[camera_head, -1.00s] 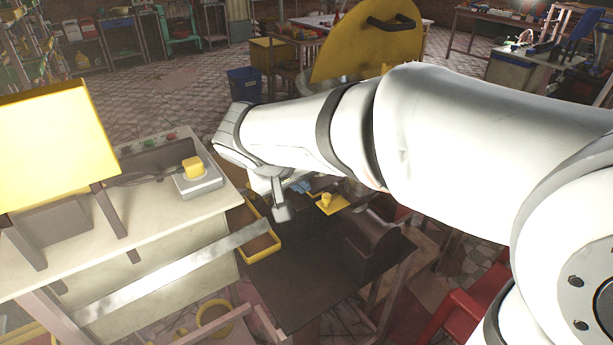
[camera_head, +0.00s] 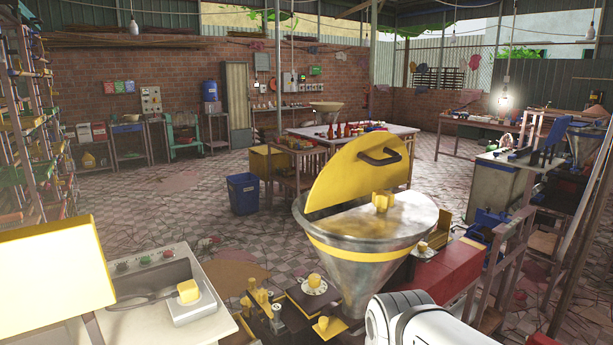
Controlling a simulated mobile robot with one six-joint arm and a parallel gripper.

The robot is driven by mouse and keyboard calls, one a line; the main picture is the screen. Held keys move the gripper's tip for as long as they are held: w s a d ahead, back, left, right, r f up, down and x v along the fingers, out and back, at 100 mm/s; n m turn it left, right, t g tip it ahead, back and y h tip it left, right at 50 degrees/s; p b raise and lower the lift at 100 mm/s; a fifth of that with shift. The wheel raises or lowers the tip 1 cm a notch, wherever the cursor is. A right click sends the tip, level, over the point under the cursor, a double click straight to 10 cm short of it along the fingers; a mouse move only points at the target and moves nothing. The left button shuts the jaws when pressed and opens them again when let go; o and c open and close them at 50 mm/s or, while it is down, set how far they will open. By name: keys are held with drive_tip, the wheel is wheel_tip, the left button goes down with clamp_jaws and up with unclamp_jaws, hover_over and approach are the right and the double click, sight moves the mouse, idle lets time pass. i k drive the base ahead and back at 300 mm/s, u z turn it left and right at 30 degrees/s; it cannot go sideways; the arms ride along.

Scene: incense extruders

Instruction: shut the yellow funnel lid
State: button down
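The yellow funnel lid (camera_head: 357,176) is a half-disc with a dark handle (camera_head: 380,157) near its upper edge. It stands raised, tilted upright, at the middle of the metal funnel's top. The steel funnel (camera_head: 362,270) has a yellow band round its rim. A white link of my arm shows at the bottom, just right of the funnel's lower end. My gripper is not in view.
A pale bench (camera_head: 215,322) with a control box and a yellow panel (camera_head: 50,278) stands at the left. A red box (camera_head: 445,272) lies right of the funnel. Behind are a blue bin (camera_head: 243,193) and a white-topped table (camera_head: 340,133). Tiled floor is open at the back left.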

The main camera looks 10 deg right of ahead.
sight(373, 161)
drive_tip(key=k, duration=0.35)
drive_tip(key=z, duration=0.8)
